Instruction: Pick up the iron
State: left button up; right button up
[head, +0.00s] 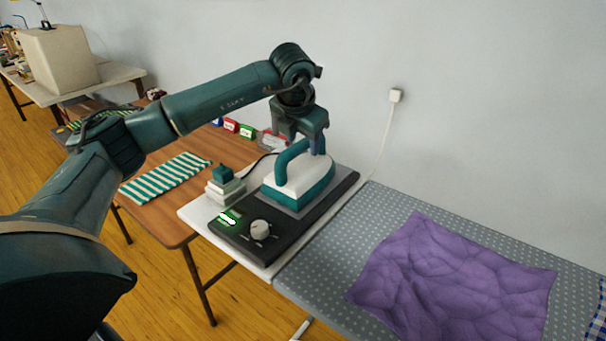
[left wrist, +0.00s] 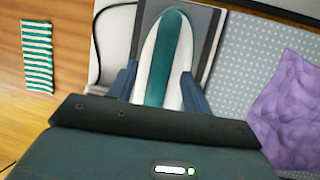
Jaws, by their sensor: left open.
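The iron (head: 301,181) is white and teal with a teal handle. It rests on a dark base with a knob and a lit green display (head: 240,231). My left gripper (head: 305,142) is directly above the iron, its fingers pointing down around the handle's upper rear part. In the left wrist view, the iron (left wrist: 163,62) lies between the two blue-grey fingers of the gripper (left wrist: 160,88), which are apart, with a gap visible on each side. Whether either finger touches the handle cannot be told. My right gripper is not in view.
A grey dotted ironing surface (head: 330,262) with a crumpled purple cloth (head: 455,280) lies to the right. A wooden table (head: 158,218) with a green-striped cloth (head: 168,177) stands to the left. A cord runs up to a wall plug (head: 396,96).

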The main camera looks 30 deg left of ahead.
aim_at(306, 160)
pick_arm(q)
jog(key=shift+x, duration=1.4)
jog(key=shift+c, duration=0.5)
grip_shut()
jog(key=shift+w+r, duration=0.1)
jog(key=shift+r, duration=0.1)
